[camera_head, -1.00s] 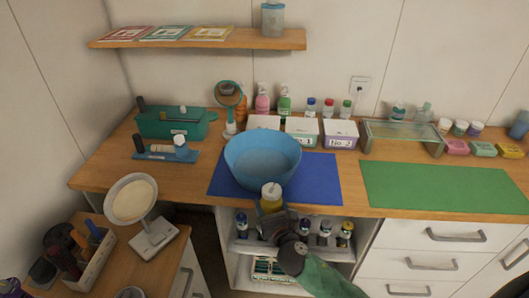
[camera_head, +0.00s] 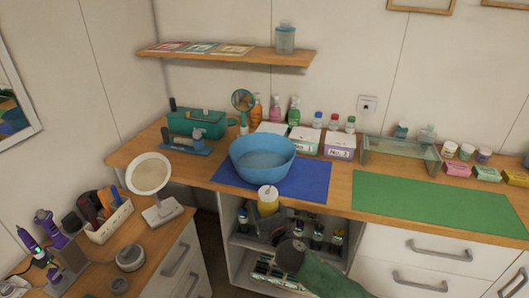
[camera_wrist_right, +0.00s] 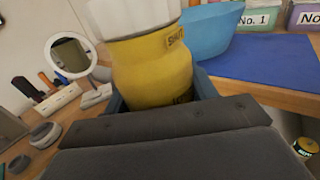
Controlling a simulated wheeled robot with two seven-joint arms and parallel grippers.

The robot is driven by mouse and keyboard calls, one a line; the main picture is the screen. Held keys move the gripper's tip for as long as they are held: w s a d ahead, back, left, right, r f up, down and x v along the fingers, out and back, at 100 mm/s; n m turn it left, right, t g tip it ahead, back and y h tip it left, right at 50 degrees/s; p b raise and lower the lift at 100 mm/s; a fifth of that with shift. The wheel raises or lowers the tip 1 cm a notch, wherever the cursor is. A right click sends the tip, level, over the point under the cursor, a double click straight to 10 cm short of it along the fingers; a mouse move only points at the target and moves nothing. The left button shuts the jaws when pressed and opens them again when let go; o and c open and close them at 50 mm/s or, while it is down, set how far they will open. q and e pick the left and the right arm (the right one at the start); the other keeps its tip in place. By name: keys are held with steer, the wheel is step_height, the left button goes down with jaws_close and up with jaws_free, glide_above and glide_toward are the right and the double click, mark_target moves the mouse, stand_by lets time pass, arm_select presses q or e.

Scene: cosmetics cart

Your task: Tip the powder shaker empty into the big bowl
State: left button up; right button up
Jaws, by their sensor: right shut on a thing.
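The powder shaker (camera_head: 267,203) is a yellow container with a white lid, upright in front of the cart's front edge. My right gripper (camera_head: 269,214) is shut around its body. In the right wrist view the yellow shaker (camera_wrist_right: 152,70) fills the upper middle, its lid cut off by the frame and dark lettering on its side. The big bowl (camera_head: 262,163) is light blue and stands on a blue mat (camera_head: 308,180), just behind the shaker. The bowl also shows in the right wrist view (camera_wrist_right: 215,32). Its inside looks empty. My left gripper is out of view.
White boxes (camera_head: 338,147) and several bottles stand behind the bowl. A glass stand (camera_head: 400,151) and green mat (camera_head: 430,199) are to the right. A round mirror (camera_head: 149,175) and tool holder stand on the lower left surface. Open shelves (camera_head: 243,245) with bottles are below the shaker.

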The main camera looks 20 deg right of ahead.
steer(key=w+d+r+n+y+b, duration=0.1)
steer(key=w+d+r+y+b, duration=0.15)
steer(key=w+r, duration=0.75)
steer(key=w+d+r+n+y+b, duration=0.1)
steer(key=w+d+r+n+y, duration=0.35)
steer(key=w, duration=1.05)
steer(key=w+d+f+g+y, duration=0.1)
steer(key=w+d, duration=0.2)
steer(key=w, duration=0.1)
steer(key=w+d+f+n+g+y+b, duration=0.1)
steer(key=w+d+f+g, duration=0.1)
steer(key=w+d, duration=0.1)
steer(key=w+d+f+n+g+y, duration=0.1)
steer(key=w+d, duration=0.2)
steer(key=w, duration=0.2)
steer(key=shift+d+f+y, duration=0.25)
steer(key=shift+y, duration=0.15)
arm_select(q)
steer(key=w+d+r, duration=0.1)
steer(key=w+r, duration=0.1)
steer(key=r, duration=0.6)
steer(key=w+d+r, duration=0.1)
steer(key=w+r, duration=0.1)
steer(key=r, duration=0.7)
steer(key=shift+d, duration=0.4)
arm_select(e)
steer(key=shift+n, duration=0.25)
